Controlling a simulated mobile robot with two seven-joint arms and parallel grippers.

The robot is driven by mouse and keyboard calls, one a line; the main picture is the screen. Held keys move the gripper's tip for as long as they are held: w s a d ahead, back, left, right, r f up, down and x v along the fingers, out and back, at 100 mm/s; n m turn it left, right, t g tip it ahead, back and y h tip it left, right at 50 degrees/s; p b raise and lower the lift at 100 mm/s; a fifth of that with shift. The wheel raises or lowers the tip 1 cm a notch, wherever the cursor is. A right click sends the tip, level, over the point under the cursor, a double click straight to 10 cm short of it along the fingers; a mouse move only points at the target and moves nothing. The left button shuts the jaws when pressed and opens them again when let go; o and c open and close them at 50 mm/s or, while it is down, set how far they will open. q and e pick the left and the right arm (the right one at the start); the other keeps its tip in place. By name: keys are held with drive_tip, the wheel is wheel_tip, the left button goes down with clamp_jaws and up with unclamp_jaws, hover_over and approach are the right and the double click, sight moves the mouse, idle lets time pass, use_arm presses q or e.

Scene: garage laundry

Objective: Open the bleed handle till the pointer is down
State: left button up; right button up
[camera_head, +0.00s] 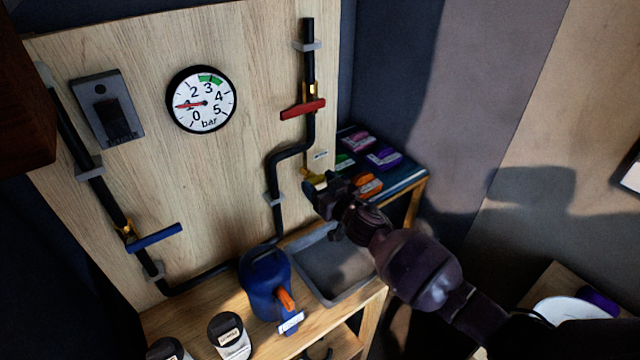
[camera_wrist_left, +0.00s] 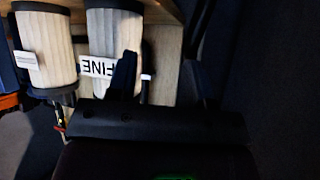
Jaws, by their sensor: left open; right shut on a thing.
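The round bar gauge (camera_head: 201,99) hangs on the wooden board. Its red pointer (camera_head: 188,105) points left, between the 0 and the 2. A small yellow handle (camera_head: 312,176), which I take for the bleed handle, sits at the board's lower right, partly hidden by my right gripper (camera_head: 314,192). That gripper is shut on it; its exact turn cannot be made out. My left gripper (camera_wrist_left: 165,80) is open in the left wrist view, near a pleated filter labelled FINE (camera_wrist_left: 114,35); the head view does not show it.
A red handle (camera_head: 303,109) and a blue handle (camera_head: 154,237) sit on the black pipe. A grey tray (camera_head: 325,270) and a blue jug (camera_head: 264,283) stand below the board. A shelf with coloured packs (camera_head: 383,158) is behind my right gripper.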

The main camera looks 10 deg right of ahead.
drive_tip(key=shift+n, duration=1.6)
drive_tip(key=shift+a+n, duration=0.1)
drive_tip(key=shift+n, duration=1.7)
drive_tip(key=o, duration=0.9)
drive_tip(key=shift+s, duration=0.1)
drive_tip(key=v, duration=1)
drive_tip(key=shift+s+f, duration=0.1)
drive_tip(key=shift+s, duration=0.2)
drive_tip(key=shift+c, duration=0.3)
